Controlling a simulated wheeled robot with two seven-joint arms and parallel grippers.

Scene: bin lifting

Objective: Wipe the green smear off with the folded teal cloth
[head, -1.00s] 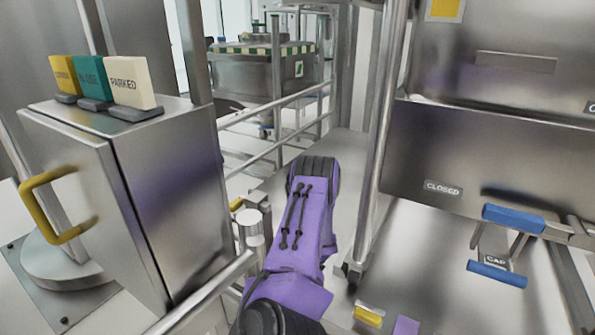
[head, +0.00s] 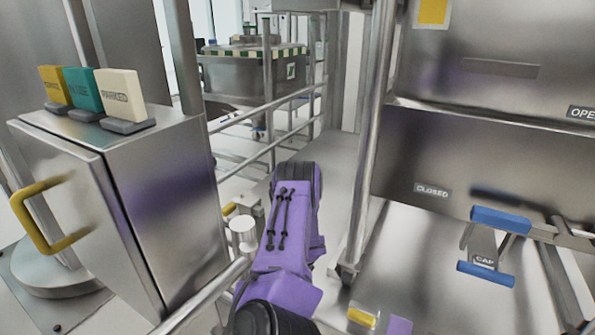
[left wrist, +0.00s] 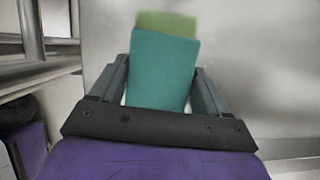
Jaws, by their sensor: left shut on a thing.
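My left gripper (left wrist: 162,75) shows in the left wrist view, its two grey fingers on either side of the folded teal cloth (left wrist: 160,72). It is shut on the cloth, which stands out ahead of the fingers. The green smear (left wrist: 168,23) shows as a dull green patch just beyond the cloth's far edge, against a grey metal surface. The cloth hides its lower part, and I cannot tell whether they touch. In the head view neither the cloth nor the smear can be made out. My right gripper is not in view.
A steel cabinet (head: 165,215) with a yellow handle (head: 45,218) and upright signs (head: 118,95) stands at left. Rails (head: 265,150) run behind it. At right are a steel panel (head: 480,165), an upright post (head: 372,130) and blue handles (head: 500,219).

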